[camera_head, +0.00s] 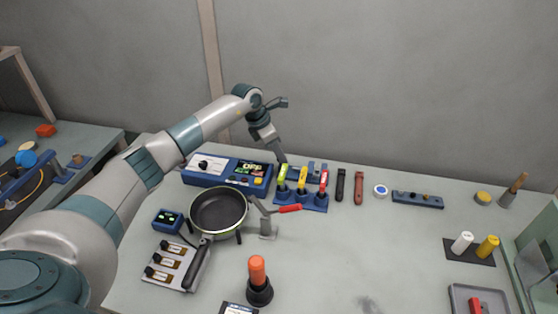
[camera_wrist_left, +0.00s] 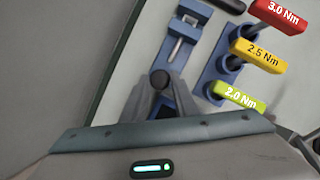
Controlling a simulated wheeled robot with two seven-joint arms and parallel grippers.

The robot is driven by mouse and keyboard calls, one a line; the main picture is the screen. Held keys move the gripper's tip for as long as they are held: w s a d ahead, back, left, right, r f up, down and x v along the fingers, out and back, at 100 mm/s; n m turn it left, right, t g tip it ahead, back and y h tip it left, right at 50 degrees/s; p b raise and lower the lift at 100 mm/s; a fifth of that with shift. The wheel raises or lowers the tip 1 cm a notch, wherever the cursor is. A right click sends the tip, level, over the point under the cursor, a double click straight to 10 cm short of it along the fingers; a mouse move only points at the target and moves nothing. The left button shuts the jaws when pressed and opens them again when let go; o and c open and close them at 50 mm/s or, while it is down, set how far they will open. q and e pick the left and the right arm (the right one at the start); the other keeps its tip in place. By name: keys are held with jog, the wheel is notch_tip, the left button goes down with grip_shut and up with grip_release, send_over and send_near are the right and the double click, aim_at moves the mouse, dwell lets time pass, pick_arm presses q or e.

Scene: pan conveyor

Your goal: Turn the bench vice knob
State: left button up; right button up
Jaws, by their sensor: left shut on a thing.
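The bench vice is a small blue block with grey metal parts. In the head view the vice (camera_head: 316,168) stands near the back edge of the bench, behind the coloured torque drivers and partly hidden by them. In the left wrist view the vice (camera_wrist_left: 181,38) shows from above, with its dark round knob (camera_wrist_left: 160,78) at the near end. My left gripper (camera_head: 283,159) points down at the vice's left end. In the wrist view the left gripper (camera_wrist_left: 161,92) has its grey fingers on both sides of the knob, shut on it. My right gripper is not in view.
Green, yellow and red torque drivers (camera_head: 303,179) stand in a blue rack right in front of the vice. A blue box reading OFF (camera_head: 226,174) is to the left. A frying pan (camera_head: 219,210) is nearer. The bench's right middle is mostly clear.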

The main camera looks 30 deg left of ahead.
pick_arm(q)
jog(key=shift+r, duration=0.1)
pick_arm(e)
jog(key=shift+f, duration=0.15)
pick_arm(q)
jog(key=o, duration=1.1)
jog(key=shift+c, duration=0.2)
jog(key=shift+s+a+r, duration=0.1)
jog(key=shift+a+r, duration=0.1)
jog(key=shift+r, duration=0.25)
jog(key=b+v, duration=0.4)
jog(key=v, duration=1.2)
jog(key=shift+r, duration=0.15)
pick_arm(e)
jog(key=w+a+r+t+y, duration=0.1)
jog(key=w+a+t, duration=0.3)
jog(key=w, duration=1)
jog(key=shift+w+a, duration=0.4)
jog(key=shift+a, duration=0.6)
